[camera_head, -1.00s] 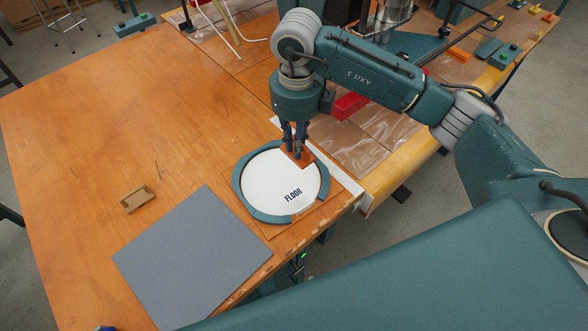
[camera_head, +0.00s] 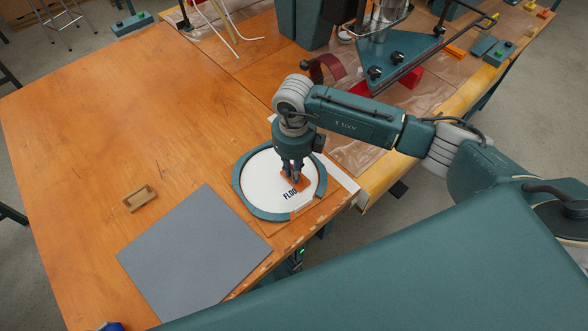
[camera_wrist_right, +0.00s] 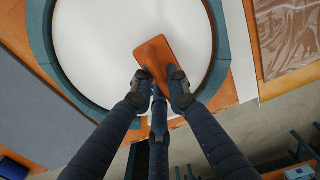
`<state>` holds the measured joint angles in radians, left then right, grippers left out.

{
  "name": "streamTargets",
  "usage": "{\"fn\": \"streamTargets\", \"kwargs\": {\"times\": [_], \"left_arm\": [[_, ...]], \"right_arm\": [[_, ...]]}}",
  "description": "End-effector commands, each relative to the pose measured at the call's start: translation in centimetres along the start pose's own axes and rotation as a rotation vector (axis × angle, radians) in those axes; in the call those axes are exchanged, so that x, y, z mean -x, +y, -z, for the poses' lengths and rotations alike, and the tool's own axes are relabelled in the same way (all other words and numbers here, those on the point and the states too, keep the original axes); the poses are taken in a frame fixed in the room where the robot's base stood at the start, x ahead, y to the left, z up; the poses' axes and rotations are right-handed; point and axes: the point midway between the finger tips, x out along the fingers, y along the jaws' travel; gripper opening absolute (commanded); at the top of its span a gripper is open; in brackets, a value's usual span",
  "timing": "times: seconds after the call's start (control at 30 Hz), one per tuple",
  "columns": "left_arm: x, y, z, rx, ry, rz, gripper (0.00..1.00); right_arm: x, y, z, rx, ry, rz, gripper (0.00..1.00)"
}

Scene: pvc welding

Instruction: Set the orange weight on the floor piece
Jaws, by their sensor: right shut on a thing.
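The floor piece (camera_head: 260,175) is a white disc with the word FLOOR, lying inside a teal ring (camera_head: 240,190) on a wooden board. It also shows in the right wrist view (camera_wrist_right: 100,60). The orange weight (camera_wrist_right: 157,52) is a small block gripped between the fingers of my right gripper (camera_wrist_right: 160,85). In the head view the right gripper (camera_head: 293,178) is over the right part of the disc, with the weight (camera_head: 303,181) at its fingertips. I cannot tell whether the weight touches the disc. My left gripper is not in view.
A grey square sheet (camera_head: 195,255) lies in front of the ring. A small brown wooden holder (camera_head: 139,198) stands to its left. A teal stand (camera_head: 400,55) and red block (camera_head: 412,77) are at the back right. The table's left side is clear.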

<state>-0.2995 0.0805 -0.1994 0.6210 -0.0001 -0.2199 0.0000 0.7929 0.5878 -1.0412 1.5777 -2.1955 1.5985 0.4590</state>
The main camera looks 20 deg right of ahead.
Motion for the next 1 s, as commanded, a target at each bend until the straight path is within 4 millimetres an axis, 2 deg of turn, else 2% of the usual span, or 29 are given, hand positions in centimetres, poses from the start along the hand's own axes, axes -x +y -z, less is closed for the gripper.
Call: {"fn": "streamTargets", "kwargs": {"times": [0.17, 0.2, 0.3, 0.57, 0.63, 0.7, 0.83, 1.0], "left_arm": [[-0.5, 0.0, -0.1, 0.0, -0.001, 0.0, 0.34], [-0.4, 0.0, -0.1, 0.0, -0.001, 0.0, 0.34], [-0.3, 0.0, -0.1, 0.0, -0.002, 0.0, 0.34], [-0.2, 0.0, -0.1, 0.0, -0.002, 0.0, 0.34], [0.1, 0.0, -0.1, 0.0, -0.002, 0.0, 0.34], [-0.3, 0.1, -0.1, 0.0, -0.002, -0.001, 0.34], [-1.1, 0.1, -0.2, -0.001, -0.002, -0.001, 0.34], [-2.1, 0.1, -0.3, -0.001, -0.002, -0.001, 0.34]], "right_arm": [[-0.3, 0.0, -0.1, 0.0, -0.001, 0.0, 0.0], [-0.3, 0.0, 0.0, 0.0, 0.0, 0.0, 0.18], [-0.3, 0.0, 0.0, 0.0, 0.001, 0.0, 0.33], [-0.2, 0.0, 0.0, 0.0, 0.001, 0.0, 0.33], [0.2, 0.0, 0.0, -0.001, 0.001, 0.0, 0.33], [0.6, 0.0, -0.1, 0.0, -0.001, 0.0, 0.33], [2.8, 0.0, -0.1, 0.002, -0.005, 0.001, 0.33], [6.6, -0.1, -0.2, 0.001, -0.006, 0.001, 0.33]]}}
